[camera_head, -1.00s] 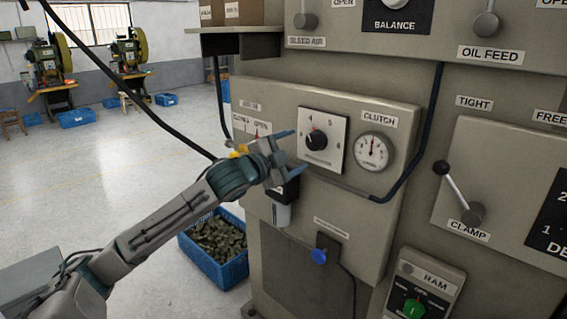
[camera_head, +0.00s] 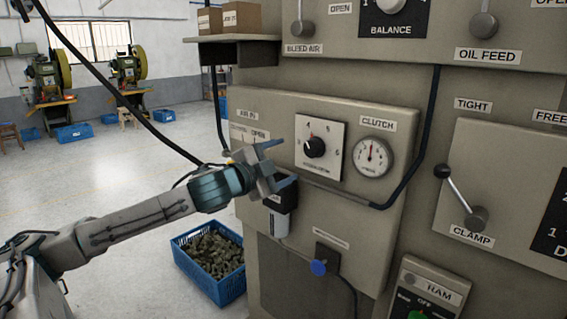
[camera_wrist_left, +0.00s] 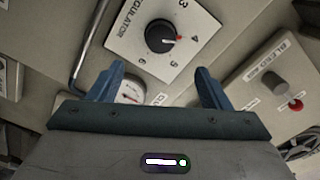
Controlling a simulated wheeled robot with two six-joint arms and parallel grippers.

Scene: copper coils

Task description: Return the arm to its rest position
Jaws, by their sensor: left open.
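My left arm comes in from the left in the head view. Its gripper (camera_head: 274,167) is open and empty, in front of the machine panel, to the left of the regulator knob (camera_head: 314,147). In the left wrist view the two blue fingers of the gripper (camera_wrist_left: 158,84) stand apart with nothing between them. The black regulator knob on its white plate also shows there (camera_wrist_left: 160,36), beyond the fingers. A round gauge (camera_wrist_left: 131,90) is partly hidden behind the left finger. My right gripper is not in view.
The grey machine (camera_head: 400,90) fills the right side, with a clamp lever (camera_head: 459,192) and a pressure gauge (camera_head: 373,157). A shelf (camera_head: 238,38) with cardboard boxes juts out above. A blue crate (camera_head: 228,291) of parts stands on the floor below. The floor at left is open.

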